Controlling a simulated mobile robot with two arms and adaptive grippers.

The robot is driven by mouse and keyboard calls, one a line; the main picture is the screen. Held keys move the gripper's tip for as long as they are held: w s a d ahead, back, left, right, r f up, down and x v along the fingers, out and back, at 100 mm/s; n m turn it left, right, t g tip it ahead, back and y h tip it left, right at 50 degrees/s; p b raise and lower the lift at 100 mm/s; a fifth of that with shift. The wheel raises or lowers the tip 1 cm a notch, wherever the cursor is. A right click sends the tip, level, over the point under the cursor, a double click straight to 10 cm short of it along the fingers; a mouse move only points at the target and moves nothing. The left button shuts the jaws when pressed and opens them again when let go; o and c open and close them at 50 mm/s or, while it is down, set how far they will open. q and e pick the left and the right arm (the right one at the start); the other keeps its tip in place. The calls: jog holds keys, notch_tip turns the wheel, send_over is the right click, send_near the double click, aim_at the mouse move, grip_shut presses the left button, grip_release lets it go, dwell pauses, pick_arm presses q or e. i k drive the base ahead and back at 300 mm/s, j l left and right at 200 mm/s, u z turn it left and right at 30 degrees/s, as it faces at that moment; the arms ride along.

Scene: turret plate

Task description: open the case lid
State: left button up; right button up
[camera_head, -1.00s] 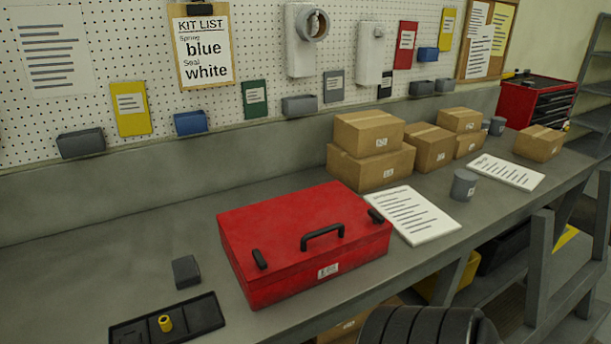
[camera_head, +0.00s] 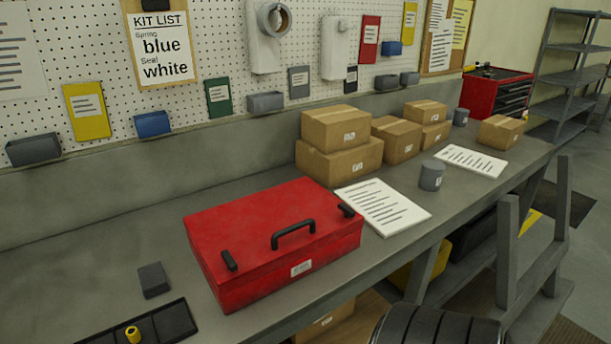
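The red case (camera_head: 262,225) sits on the grey workbench (camera_head: 110,240) with its lid shut. A black handle (camera_head: 293,233) is on the near side of its lid, with a black latch at each side of the handle, the left latch (camera_head: 229,260) and the right latch (camera_head: 346,210). A white label is on the front face. Neither of my grippers shows in the head view. A black ribbed part at the bottom edge seems to be mine.
A black tray (camera_head: 172,322) with a yellow piece (camera_head: 133,334) and a small grey block (camera_head: 153,280) lie left of the case. A paper sheet (camera_head: 382,206), cardboard boxes (camera_head: 340,162) and a grey cup (camera_head: 432,175) stand right and behind. Bench left of the case is mostly clear.

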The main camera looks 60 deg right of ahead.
aim_at(263, 232)
jog(key=i+l+z, duration=0.1)
jog(key=z, duration=0.35)
jog(key=i+z, duration=0.1)
jog(key=z, duration=0.35)
jog(key=i+z, duration=0.1)
jog(key=z, duration=0.35)
jog(key=i+z, duration=0.15)
jog(key=z, duration=0.25)
